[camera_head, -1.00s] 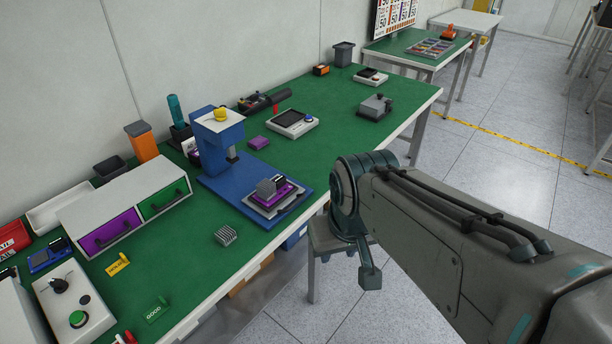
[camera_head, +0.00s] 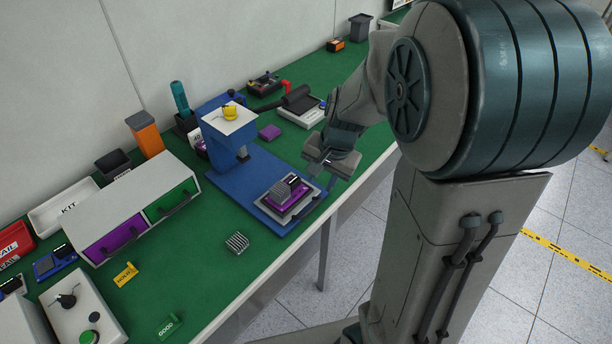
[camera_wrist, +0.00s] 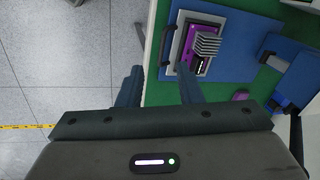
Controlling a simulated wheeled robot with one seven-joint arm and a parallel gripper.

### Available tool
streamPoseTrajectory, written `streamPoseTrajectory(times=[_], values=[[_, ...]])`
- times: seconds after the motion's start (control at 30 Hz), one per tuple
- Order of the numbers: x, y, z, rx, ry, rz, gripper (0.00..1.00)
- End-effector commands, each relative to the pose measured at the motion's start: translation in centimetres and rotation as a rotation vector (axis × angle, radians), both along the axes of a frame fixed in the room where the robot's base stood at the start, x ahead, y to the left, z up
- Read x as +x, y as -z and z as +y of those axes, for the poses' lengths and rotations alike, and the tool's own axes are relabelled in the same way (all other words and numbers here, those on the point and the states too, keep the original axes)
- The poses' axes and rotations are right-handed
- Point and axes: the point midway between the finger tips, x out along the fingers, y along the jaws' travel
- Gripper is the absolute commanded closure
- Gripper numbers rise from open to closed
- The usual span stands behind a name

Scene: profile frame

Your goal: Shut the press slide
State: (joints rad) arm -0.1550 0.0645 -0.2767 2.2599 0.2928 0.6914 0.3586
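The blue press (camera_head: 228,150) stands on the green bench, with a yellow knob on its white top. Its slide (camera_head: 270,210), a pale plate, is out on the front of the blue base, clear of the press head. On it sits a purple tray (camera_head: 274,198) with a grey finned block (camera_head: 281,190). The slide also shows in the wrist view (camera_wrist: 177,50), with a dark handle (camera_wrist: 163,52) along its left side. My gripper (camera_head: 325,172) is above the bench's front edge, right of the slide. In the wrist view its two fingers (camera_wrist: 158,88) are apart with nothing between them.
A white cabinet with a purple drawer (camera_head: 114,238) and a green drawer (camera_head: 170,202) stands left of the press. A loose finned block (camera_head: 237,242) lies before it. A scale (camera_head: 300,112) is behind my gripper. Floor is open beyond the bench's front edge.

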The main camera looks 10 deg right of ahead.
Motion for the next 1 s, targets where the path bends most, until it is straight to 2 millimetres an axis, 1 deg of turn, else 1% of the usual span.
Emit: streamPoseTrajectory(times=[0.03,0.1,0.2,0.3,0.47,0.57,0.8,1.0], values=[[1.0,0.5,-0.2,0.001,0.048,0.019,0.67],[2.2,1.4,-0.6,0.003,0.114,0.032,0.67],[3.3,2.4,-1.0,0.001,0.182,0.044,0.67],[4.0,3.1,-1.3,-0.002,0.222,0.049,0.67],[4.4,4.3,-1.3,-0.003,0.239,0.053,0.67],[4.5,5.7,-1.1,-0.004,0.238,0.055,0.67],[5.1,10.3,-0.7,-0.003,0.238,0.056,0.67],[5.7,13.9,-0.3,-0.003,0.237,0.054,0.67]])
